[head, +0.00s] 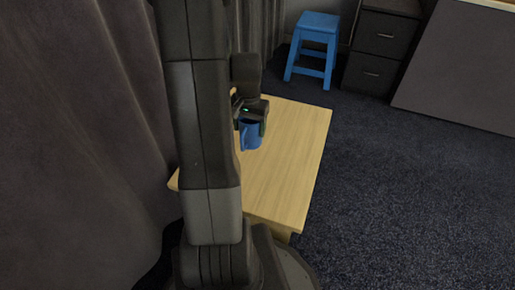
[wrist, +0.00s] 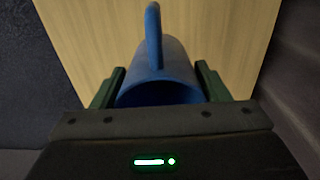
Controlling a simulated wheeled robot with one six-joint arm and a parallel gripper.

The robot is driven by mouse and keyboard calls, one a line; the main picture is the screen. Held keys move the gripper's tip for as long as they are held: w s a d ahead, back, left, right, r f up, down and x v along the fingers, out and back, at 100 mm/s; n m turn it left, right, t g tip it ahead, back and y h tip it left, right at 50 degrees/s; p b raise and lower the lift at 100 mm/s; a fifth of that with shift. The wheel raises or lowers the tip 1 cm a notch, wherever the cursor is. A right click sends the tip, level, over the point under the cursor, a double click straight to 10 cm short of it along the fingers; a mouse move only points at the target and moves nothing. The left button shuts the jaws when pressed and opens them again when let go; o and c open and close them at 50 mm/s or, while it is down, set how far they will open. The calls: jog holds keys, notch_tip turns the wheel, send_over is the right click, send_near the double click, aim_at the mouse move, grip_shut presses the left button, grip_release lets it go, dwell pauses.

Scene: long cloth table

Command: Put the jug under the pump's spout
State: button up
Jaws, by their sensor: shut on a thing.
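The blue jug (head: 252,137) is over the small wooden table in the head view. My gripper (head: 251,118) is at its top and partly covers it. In the wrist view the jug (wrist: 172,68) sits between the two green fingers of my gripper (wrist: 160,90), with its handle pointing up in the picture. The gripper is shut on the jug. I cannot tell whether the jug's base touches the table. No pump or spout is seen in either view.
The wooden table (head: 290,150) has bare top to the right of the jug. A dark curtain (head: 90,130) hangs at the left. A blue stool (head: 315,45) and a dark drawer cabinet (head: 380,45) stand behind. The dark carpet (head: 400,180) at the right is clear.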

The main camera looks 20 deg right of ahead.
aim_at(250, 146)
notch_tip(250, 146, down, 10)
jog(key=b, duration=0.3)
jog(key=shift+r, duration=0.25)
jog(key=shift+f, duration=0.15)
jog(key=o, duration=1)
